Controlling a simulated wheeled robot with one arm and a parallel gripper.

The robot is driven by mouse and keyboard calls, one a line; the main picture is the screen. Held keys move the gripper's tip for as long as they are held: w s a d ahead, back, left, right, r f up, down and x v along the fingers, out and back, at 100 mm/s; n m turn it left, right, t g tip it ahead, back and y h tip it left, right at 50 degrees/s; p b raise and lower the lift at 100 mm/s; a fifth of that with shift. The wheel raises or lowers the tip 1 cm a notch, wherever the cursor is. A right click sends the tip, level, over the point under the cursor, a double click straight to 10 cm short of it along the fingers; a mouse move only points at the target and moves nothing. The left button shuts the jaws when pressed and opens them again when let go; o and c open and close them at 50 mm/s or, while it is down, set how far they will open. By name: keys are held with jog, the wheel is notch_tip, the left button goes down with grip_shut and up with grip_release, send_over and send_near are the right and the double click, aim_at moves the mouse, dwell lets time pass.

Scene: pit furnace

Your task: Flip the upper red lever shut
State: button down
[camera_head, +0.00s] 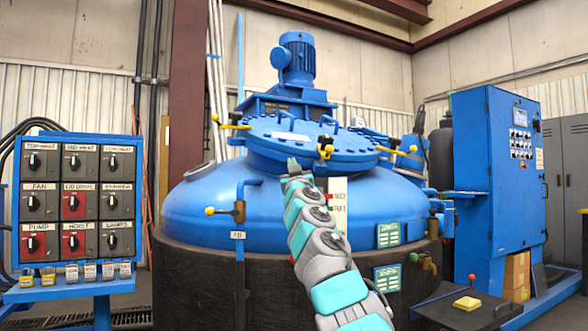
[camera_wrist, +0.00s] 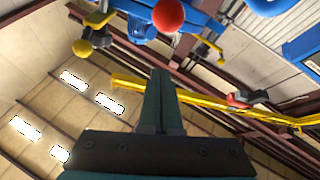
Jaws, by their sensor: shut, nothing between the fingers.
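A red ball (camera_wrist: 168,15), which looks like a lever's knob, shows at the top of the wrist view, beyond my fingertips and apart from them in the picture. Its stem and pivot are not clear. In the head view, a small red spot (camera_head: 353,203) shows right of my arm; I cannot tell whether it is the same part. My gripper (camera_head: 292,163) is raised in front of the blue furnace lid (camera_head: 310,135). Its fingers (camera_wrist: 161,73) are pressed together in the wrist view and hold nothing.
Yellow-knobbed clamps (camera_head: 325,151) stand around the lid rim. A yellow-knobbed valve (camera_head: 238,211) sits on the blue dome (camera_head: 195,205). A switch panel (camera_head: 78,185) stands at left and a blue cabinet (camera_head: 500,150) at right. Yellow beams (camera_wrist: 215,102) show overhead in the wrist view.

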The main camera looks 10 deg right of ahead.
jog(key=f, duration=0.1)
jog(key=w+f, duration=0.2)
jog(key=shift+d+f+b, duration=0.2)
jog(key=shift+d+b, duration=0.1)
jog(key=shift+d, duration=0.05)
